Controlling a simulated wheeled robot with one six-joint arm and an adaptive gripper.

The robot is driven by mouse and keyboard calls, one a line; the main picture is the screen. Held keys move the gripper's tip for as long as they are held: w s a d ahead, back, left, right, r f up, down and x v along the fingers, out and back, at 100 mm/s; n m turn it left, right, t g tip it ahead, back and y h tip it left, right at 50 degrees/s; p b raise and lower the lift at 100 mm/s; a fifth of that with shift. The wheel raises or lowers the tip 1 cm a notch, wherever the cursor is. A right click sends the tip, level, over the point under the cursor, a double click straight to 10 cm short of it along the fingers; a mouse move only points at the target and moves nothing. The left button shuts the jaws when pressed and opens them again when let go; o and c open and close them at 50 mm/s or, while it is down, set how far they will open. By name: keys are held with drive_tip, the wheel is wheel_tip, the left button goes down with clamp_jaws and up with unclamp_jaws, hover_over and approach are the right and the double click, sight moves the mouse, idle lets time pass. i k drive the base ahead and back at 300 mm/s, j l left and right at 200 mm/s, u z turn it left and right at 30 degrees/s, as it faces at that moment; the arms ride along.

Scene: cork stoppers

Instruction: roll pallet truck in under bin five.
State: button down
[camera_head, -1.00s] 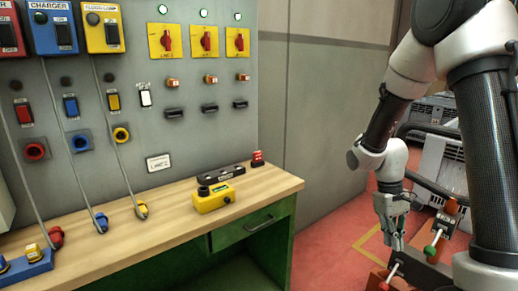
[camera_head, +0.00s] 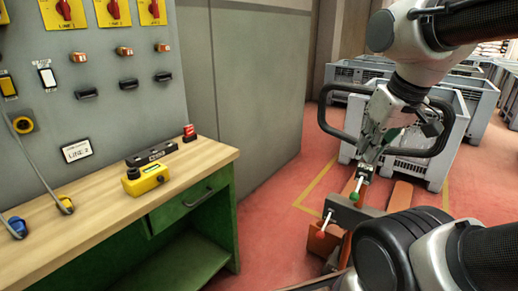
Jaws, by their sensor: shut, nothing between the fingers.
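The pallet truck shows at right, with a black loop handle (camera_head: 327,122), a dark and orange body (camera_head: 322,241) and an orange fork (camera_head: 402,196). A grey slatted bin (camera_head: 437,168) stands right behind the handle. The orange fork points towards its underside; how far under it reaches is hidden. No number shows on the bin, so I cannot tell which is bin five.
More grey bins (camera_head: 345,75) stand in rows behind. Yellow floor lines (camera_head: 316,186) mark the red floor. A workbench (camera_head: 205,158) with a yellow control box (camera_head: 146,179) and a switch panel (camera_head: 105,110) fill the left. Red floor is clear between bench and truck.

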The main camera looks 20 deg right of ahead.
sight(349, 215)
drive_tip(key=l+z, duration=0.15)
drive_tip(key=z, duration=1.05)
drive_tip(key=k+l, duration=0.05)
